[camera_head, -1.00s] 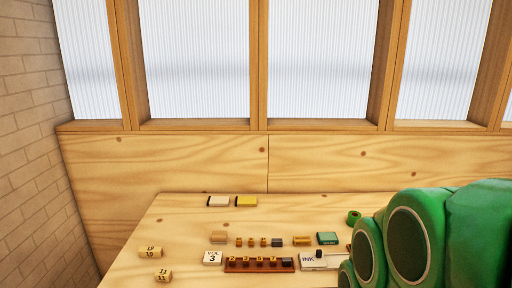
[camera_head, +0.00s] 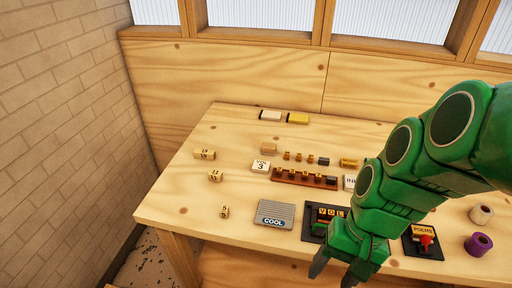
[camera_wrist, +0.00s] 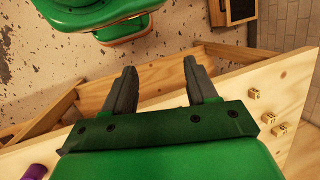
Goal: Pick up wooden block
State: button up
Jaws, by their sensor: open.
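A plain, light wooden block (camera_head: 269,148) lies on the table toward the back, behind the white "VOL 3" block. Small wooden blocks with printed numbers lie at the left: one farther back (camera_head: 205,154), one in the middle (camera_head: 215,176) and one near the front (camera_head: 225,212). My gripper (camera_head: 333,273) is open and empty at the table's front edge, right of these blocks. In the wrist view its two fingers (camera_wrist: 160,85) are spread apart with nothing between them. Numbered blocks also show there at the right (camera_wrist: 279,129).
A grey "COOL" box (camera_head: 275,214) and a dark lettered tray (camera_head: 312,222) lie near the front. A brown rack (camera_head: 305,178) of small blocks is mid-table. A purple roll (camera_head: 478,244) stands at the right. The table's left part is mostly clear.

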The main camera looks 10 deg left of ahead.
jog(key=w+a+f+m+g+y, duration=0.1)
jog(key=w+a+y, duration=0.15)
jog(key=a, duration=0.25)
jog(key=w+a+f+m+y, duration=0.1)
jog(key=w+a+m+y, duration=0.15)
jog(key=a, duration=0.25)
jog(key=m+t+y, duration=0.3)
jog(key=m+y, duration=0.3)
jog(key=m, duration=0.7)
send_near(227, 209)
jog(key=x, duration=0.3)
jog(key=shift+s+f, duration=0.1)
jog(key=shift+f, duration=0.1)
jog(key=shift+x, duration=3.85)
jog(key=shift+r, duration=0.15)
jog(key=c, duration=1)
jog(key=shift+c, duration=0.2)
